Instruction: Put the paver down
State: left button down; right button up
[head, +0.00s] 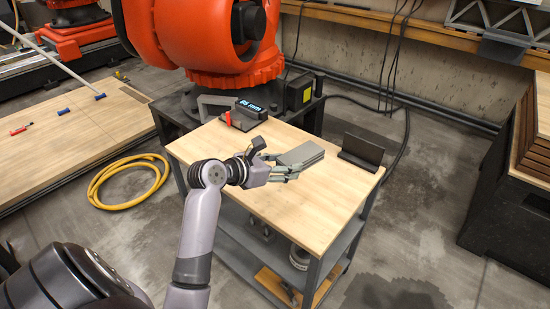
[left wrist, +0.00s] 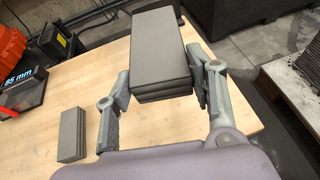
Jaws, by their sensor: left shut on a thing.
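The grey paver (head: 301,156) is a flat block with layered edges, over the pale wooden top of the cart (head: 262,205). My left gripper (head: 288,171) is shut on it, with a finger on each side. In the left wrist view the paver (left wrist: 162,50) sits between the two fingers of the gripper (left wrist: 163,85), its broad face up and roughly level. I cannot tell whether its underside touches the wood. A second grey layered block (left wrist: 72,135) lies flat on the wood in the left wrist view; I cannot make it out in the head view. My right gripper is not in view.
A dark upright plate on a base (head: 362,150) stands just right of the paver. A device with a lit mm display (head: 250,107) is at the back left, below the orange robot arm (head: 215,40). The front of the cart top is clear.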

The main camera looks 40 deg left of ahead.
pick_arm(q)
jog(key=w+a+r+n+y, duration=0.2)
jog(key=w+a, duration=0.1)
jog(key=a, duration=0.2)
jog(key=b, duration=0.2)
send_over(274, 202)
jog(key=shift+y, duration=0.3)
notch_tip(274, 202, down, 14)
jog(key=shift+f, duration=0.1)
jog(key=shift+w+f+b, duration=0.1)
jog(key=shift+f+b, duration=0.25)
jog(key=shift+f, duration=2.25)
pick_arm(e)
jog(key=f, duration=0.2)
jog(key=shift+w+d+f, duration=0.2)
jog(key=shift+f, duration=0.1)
pick_arm(q)
jog(key=c, duration=0.7)
grip_release()
jog(key=shift+f, duration=0.1)
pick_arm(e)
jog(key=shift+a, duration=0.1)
pick_arm(q)
jog(key=v, duration=1.2)
jog(key=shift+p, duration=0.35)
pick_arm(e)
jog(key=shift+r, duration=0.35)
